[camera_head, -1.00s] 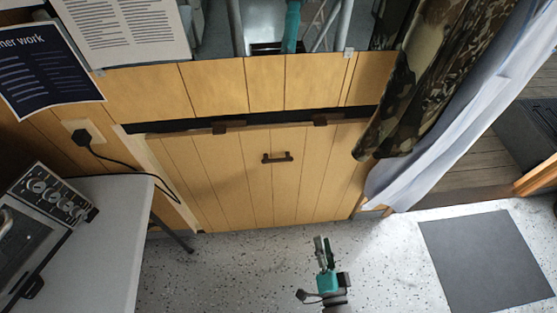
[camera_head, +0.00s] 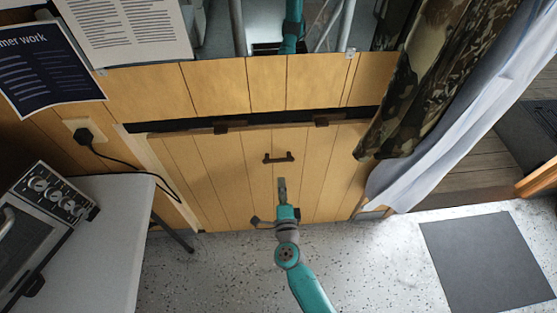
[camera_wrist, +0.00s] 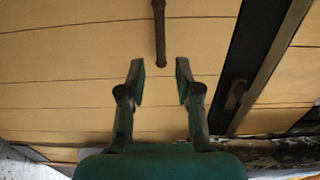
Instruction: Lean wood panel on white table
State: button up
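The wood panel (camera_head: 220,180) of light vertical boards stands against the wall below a dark gap, its lower edge near the floor. A dark handle (camera_head: 278,157) is fixed on its upper middle; the handle also shows in the wrist view (camera_wrist: 158,35). My gripper (camera_head: 282,181) is in front of the panel, just below the handle. In the wrist view my gripper (camera_wrist: 160,68) is open and empty, with the handle's end just beyond and between the fingertips. The white table (camera_head: 118,235) stands at the left.
An oven-like appliance (camera_head: 40,230) with knobs sits on the table. A black plug and cable (camera_head: 130,164) run from a wall socket. A camouflage curtain (camera_head: 430,80) and a white curtain (camera_head: 470,110) hang at the right. A grey mat (camera_head: 488,260) lies on the speckled floor.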

aim_at(279, 162)
jog(key=shift+w+f, duration=0.1)
jog(key=shift+w, duration=5.5)
grip_shut()
